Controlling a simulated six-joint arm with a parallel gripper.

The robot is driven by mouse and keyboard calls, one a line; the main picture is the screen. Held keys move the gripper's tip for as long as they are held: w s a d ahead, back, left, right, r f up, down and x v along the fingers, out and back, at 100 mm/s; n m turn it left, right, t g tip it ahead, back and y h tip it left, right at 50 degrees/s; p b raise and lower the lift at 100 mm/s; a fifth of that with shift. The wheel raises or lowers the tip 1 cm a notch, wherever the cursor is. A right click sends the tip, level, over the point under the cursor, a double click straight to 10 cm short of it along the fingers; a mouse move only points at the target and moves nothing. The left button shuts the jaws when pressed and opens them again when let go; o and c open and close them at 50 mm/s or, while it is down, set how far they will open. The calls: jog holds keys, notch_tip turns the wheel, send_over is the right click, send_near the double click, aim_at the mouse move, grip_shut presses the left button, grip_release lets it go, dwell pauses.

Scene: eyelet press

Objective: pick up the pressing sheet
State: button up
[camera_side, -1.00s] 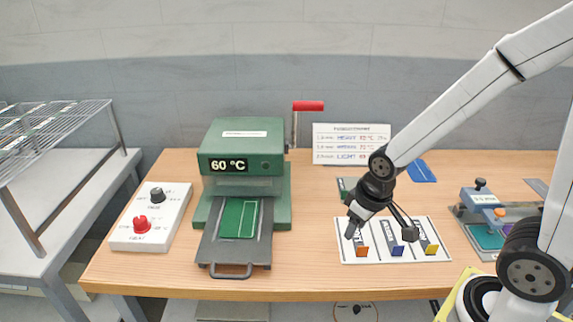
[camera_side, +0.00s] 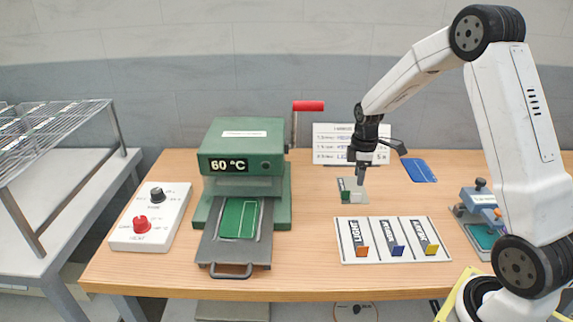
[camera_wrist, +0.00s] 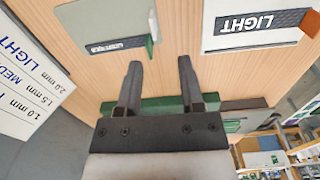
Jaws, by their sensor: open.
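A thin grey sheet (camera_wrist: 105,28) with a dark label strip and an upright green tab (camera_wrist: 150,46) lies on the table at the top of the wrist view; I take it for the pressing sheet. In the side view the sheet (camera_side: 347,183) lies behind the white card board, partly hidden by my gripper. My gripper (camera_wrist: 159,64) is open and empty. In the side view my gripper (camera_side: 361,182) points down close to the green tab. In the wrist view the tab stands ahead of the gap between the fingers; I cannot tell whether they touch it.
A white board (camera_side: 375,258) with three tabbed cards lies in front. The green press (camera_side: 240,150), reading 60 °C, stands left with its tray (camera_side: 220,252) out. A control box (camera_side: 150,215) is further left, a text sign (camera_side: 335,140) behind, a blue pad (camera_side: 420,170) at right.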

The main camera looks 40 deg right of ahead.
aim_at(357, 195)
jog(key=shift+w+d+f+n, duration=0.1)
jog(key=shift+d+f, duration=0.15)
jog(key=shift+f, duration=0.25)
jog(key=shift+s+d+f+n, duration=0.1)
jog(key=shift+d+f, duration=0.1)
jog(key=shift+f, duration=0.3)
jog(key=shift+w+d+f+n, duration=0.1)
jog(key=shift+d+f, duration=0.15)
jog(key=shift+f, duration=0.25)
jog(key=shift+w+a+f, duration=0.1)
jog(key=shift+f, duration=1.2)
jog(key=shift+a+f, duration=0.1)
jog(key=shift+f, duration=1.2)
grip_shut()
